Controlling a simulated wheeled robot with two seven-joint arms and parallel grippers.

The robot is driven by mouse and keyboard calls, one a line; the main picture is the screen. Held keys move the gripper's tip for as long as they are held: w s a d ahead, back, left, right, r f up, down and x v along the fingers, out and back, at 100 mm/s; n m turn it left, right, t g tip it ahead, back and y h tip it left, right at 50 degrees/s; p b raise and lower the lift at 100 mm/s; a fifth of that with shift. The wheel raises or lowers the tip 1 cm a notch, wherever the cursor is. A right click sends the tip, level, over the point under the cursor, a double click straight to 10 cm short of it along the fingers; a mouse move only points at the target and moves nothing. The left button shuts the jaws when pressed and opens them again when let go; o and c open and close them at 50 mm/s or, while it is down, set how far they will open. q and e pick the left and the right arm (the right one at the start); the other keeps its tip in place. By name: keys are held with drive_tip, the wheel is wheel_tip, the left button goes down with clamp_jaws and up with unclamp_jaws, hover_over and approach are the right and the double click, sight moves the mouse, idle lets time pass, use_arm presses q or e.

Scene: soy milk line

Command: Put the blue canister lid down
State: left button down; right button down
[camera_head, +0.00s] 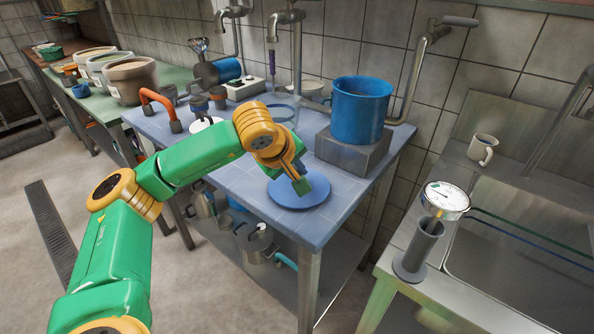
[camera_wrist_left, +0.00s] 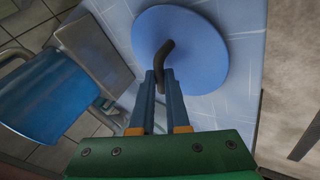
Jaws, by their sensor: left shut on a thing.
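The blue canister lid (camera_head: 290,194) is a round flat disc at the front of the blue-tiled table. In the left wrist view the lid (camera_wrist_left: 200,50) shows a dark curved handle (camera_wrist_left: 163,55). My left gripper (camera_head: 299,182) is over the lid, its fingers (camera_wrist_left: 163,85) shut on the handle. The lid looks level and on or very close to the tabletop; I cannot tell whether it touches. The blue canister (camera_head: 360,110) stands open on a grey block behind it. My right gripper is not in view.
The grey block (camera_head: 352,150) stands behind the lid. Pipes and a pump (camera_head: 222,70) line the back of the table. A gauge (camera_head: 445,199) and a mug (camera_head: 482,149) are on the counter at right. The table's front edge (camera_head: 312,240) is close to the lid.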

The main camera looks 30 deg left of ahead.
use_arm(q)
drive_tip(key=shift+f, duration=0.1)
drive_tip(key=c, duration=0.9)
unclamp_jaws()
drive_tip(key=shift+s+r, duration=0.1)
drive_tip(key=shift+r, duration=0.25)
drive_tip(key=v, duration=1.1)
drive_tip(key=shift+s+d+r, duration=0.1)
drive_tip(key=shift+s+r, duration=0.1)
drive_tip(key=shift+r, duration=0.05)
